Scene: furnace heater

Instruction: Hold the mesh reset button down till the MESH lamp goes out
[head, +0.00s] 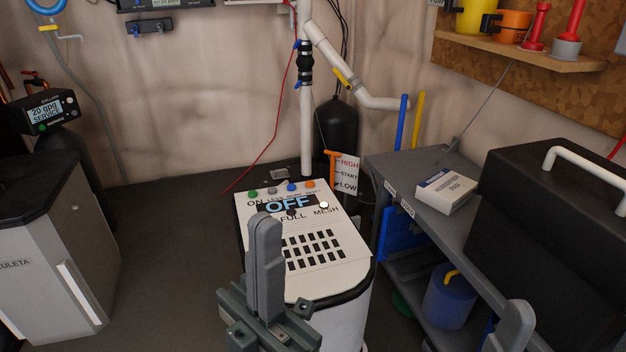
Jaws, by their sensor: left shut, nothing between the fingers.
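The white heater panel (325,250) has a row of buttons along its far edge: green, grey, blue and an orange button (310,184) at the right end. The small lettering under them is hard to read, so I cannot confirm which is the mesh reset. The MESH lamp (323,205) shows bright white above the word MESH. The display reads OFF. My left gripper (265,222) is shut and empty, in front of the panel's left part, hiding some of it; it appears apart from the buttons. My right gripper (515,318) shows only partly at the bottom right.
A grey bench (387,170) with a white box (445,190) and a black case (550,210) stands at right. A white pipe (306,120) rises behind the panel. A HIGH/START/LOW sign (347,174) stands beside it. Floor left of the heater is clear.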

